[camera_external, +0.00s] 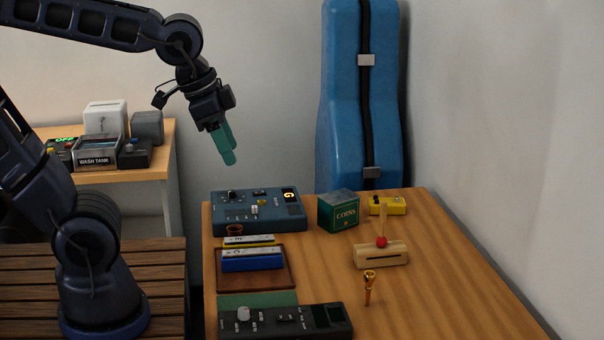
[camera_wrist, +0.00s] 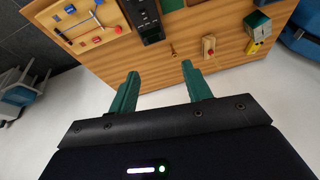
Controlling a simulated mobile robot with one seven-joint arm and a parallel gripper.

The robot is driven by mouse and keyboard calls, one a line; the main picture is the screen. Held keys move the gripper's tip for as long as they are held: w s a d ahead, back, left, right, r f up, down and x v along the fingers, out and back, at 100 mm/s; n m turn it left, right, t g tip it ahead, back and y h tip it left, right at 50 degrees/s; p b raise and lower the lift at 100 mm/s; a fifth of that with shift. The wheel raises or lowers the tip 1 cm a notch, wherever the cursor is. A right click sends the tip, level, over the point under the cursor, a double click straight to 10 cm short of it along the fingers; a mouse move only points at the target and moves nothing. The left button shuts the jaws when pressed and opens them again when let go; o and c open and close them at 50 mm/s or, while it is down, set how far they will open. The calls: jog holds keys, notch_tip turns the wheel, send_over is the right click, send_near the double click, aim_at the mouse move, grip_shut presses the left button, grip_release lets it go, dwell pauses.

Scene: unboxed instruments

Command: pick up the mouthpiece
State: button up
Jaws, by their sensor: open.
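The mouthpiece (camera_external: 369,287) is a small gold brass piece standing upright, cup end up, on the wooden table near its front right part. It also shows in the wrist view as a small gold shape (camera_wrist: 173,50), beyond and between my fingertips. My gripper (camera_external: 229,160) is open and empty, with green fingers, high above the back left of the table and well apart from the mouthpiece. In the wrist view both fingertips (camera_wrist: 159,70) are spread with nothing between them.
A wood block with a red ball (camera_external: 381,254) stands just behind the mouthpiece. A dark control box (camera_external: 285,321) lies to its left. A green coins box (camera_external: 338,212), a blue device (camera_external: 257,212) and a yellow box (camera_external: 388,206) stand farther back. Table right of the mouthpiece is clear.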

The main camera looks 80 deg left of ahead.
jog(key=w+a+f+m+g, duration=0.25)
jog(key=w+f, duration=0.55)
jog(key=w, duration=0.5)
jog(key=m+t+h, duration=0.2)
jog(key=m+h, duration=0.2)
jog(key=m, duration=0.1)
send_near(373, 278)
jog(key=shift+g, duration=0.25)
jog(key=shift+w+x, duration=0.15)
jog(key=shift+x, duration=1.55)
jog(key=shift+w+x, duration=0.15)
jog(key=shift+x, duration=4.1)
jog(key=shift+s, duration=0.1)
grip_shut()
jog(key=shift+r, duration=0.1)
